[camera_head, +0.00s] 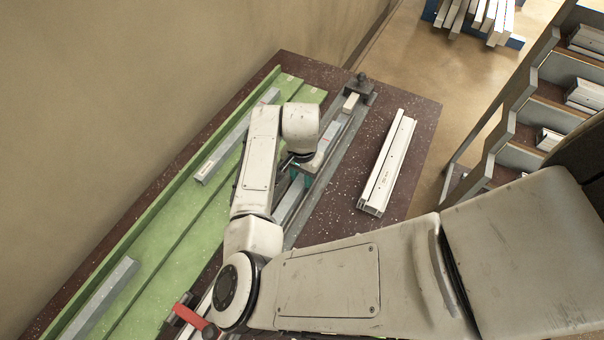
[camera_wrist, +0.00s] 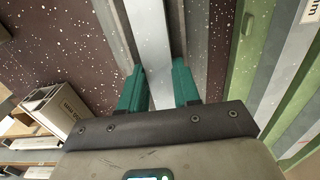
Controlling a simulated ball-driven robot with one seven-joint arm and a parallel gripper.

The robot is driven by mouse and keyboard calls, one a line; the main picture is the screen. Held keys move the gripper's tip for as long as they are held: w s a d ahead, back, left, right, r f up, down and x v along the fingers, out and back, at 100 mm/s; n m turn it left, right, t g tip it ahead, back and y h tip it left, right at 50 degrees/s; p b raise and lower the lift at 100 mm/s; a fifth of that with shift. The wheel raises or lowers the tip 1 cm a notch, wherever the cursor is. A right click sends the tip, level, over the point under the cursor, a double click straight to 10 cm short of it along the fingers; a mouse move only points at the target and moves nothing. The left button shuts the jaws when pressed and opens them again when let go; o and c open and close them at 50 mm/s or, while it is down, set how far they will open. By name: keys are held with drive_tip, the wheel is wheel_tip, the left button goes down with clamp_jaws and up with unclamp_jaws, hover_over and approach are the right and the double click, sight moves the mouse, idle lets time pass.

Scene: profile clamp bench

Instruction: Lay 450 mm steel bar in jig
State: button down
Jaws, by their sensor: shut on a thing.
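A long grey steel bar (camera_wrist: 150,35) runs between the two teal fingers of my gripper (camera_wrist: 158,88) in the wrist view. The fingers are shut on its sides. In the head view my gripper (camera_head: 299,172) is over the grey jig channel (camera_head: 318,187), and the bar (camera_head: 288,206) lines up along it. My arm hides part of the bar and jig. I cannot tell whether the bar rests on the jig floor or is just above it. A pale block (camera_head: 350,103) sits at the jig's far end, beside a dark clamp (camera_head: 361,82).
A green stepped rack (camera_head: 160,240) on the left holds grey bars (camera_head: 216,160) and (camera_head: 100,297). A white profile (camera_head: 388,163) lies right of the jig on the speckled bench (camera_head: 420,135). A red-handled part (camera_head: 190,316) is at the near end. Shelving (camera_head: 510,125) stands at right.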

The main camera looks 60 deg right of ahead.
sight(302, 178)
drive_tip(key=shift+f, duration=0.45)
drive_tip(key=c, duration=0.8)
unclamp_jaws()
drive_tip(key=shift+s+a+f, duration=0.1)
drive_tip(key=shift+f, duration=0.1)
wheel_tip(302, 178, up, 12)
drive_tip(key=shift+r, duration=0.7)
